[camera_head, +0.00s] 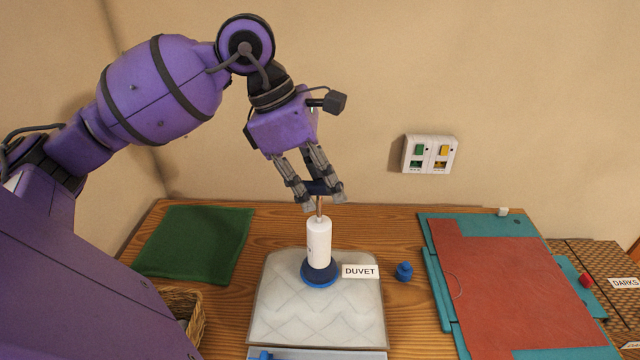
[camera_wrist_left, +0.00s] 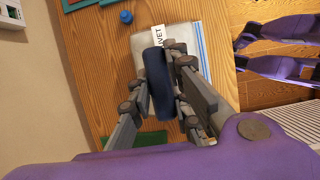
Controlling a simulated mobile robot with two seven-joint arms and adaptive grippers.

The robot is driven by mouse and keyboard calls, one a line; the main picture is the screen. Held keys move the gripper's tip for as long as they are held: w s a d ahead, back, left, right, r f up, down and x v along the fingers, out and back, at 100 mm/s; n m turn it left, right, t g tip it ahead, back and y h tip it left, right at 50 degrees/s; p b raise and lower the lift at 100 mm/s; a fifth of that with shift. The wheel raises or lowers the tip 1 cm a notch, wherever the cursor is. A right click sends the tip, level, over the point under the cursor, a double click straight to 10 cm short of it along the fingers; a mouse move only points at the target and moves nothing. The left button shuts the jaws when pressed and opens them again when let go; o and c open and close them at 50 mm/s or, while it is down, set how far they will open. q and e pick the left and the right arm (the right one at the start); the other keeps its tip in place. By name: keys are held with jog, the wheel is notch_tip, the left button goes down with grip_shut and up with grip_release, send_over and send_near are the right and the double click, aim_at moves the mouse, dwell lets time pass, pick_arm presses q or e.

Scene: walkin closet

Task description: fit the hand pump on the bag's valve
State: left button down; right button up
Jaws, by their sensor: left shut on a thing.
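The clear vacuum bag (camera_head: 315,322), with a white quilted duvet inside and a DUVET label (camera_head: 360,271), lies flat on the wooden counter. The white hand pump (camera_head: 319,240) stands upright over the bag, its dark blue foot (camera_head: 320,271) on a blue ring that looks like the valve. The foot hides most of the valve, so I cannot tell how well they are seated. My left gripper (camera_head: 316,194) is shut on the pump's dark blue handle, which also shows in the left wrist view (camera_wrist_left: 157,84). A metal rod shows between handle and barrel. My right gripper is not in view.
A blue cap (camera_head: 404,271) sits on the counter right of the bag. A green folded cloth (camera_head: 195,243) lies to the left, above a wicker basket (camera_head: 190,308). A switch panel (camera_head: 430,154) is on the wall.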

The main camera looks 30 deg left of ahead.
pick_arm(q)
jog(key=c, duration=1.6)
grip_release()
jog(key=shift+o, duration=0.2)
jog(key=v, duration=1.2)
